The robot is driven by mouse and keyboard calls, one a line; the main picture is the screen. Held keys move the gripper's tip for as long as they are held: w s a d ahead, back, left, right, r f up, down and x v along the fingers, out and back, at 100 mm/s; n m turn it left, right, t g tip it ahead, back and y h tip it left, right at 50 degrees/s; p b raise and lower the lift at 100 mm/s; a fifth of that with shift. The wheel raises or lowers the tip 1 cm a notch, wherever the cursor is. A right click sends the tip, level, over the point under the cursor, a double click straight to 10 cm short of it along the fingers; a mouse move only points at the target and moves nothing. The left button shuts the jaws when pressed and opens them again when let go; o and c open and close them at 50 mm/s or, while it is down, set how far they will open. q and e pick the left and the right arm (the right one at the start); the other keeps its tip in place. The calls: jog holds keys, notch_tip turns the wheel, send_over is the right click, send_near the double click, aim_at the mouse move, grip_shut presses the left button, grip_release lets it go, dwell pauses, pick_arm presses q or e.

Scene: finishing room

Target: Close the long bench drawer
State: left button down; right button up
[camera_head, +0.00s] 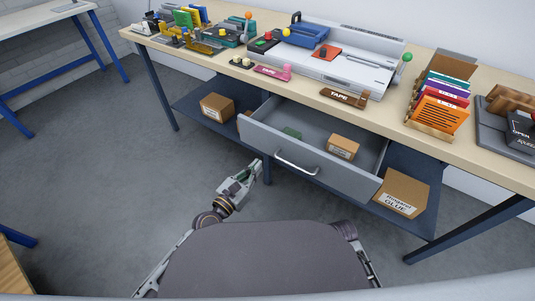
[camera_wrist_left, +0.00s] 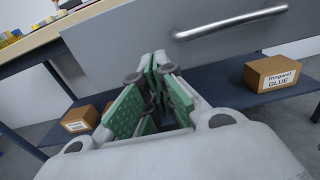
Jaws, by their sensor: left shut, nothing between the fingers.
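The long grey bench drawer (camera_head: 257,132) hangs open below the bench top in the head view. Its silver bar handle (camera_head: 296,167) is on the front panel. My left gripper (camera_head: 254,168) is shut and empty, in front of the drawer's left part and left of the handle. In the left wrist view the green-padded fingers (camera_wrist_left: 155,85) point at the drawer front (camera_wrist_left: 120,45), with the handle (camera_wrist_left: 230,23) up and to the right. Whether they touch the panel is unclear. My right gripper is not visible.
A lower shelf (camera_head: 190,107) carries cardboard boxes, including a glue box (camera_head: 402,193). Open floor (camera_head: 100,180) lies to the left.

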aim_at(272, 149)
pick_arm(q)
jog(key=shift+x, duration=2.6)
jog(key=shift+w+d, duration=0.35)
jog(key=shift+w, duration=0.15)
jog(key=shift+w+d, duration=0.2)
jog(key=shift+w, duration=0.1)
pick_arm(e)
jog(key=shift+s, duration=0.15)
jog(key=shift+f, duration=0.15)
pick_arm(q)
jog(key=shift+w, duration=0.15)
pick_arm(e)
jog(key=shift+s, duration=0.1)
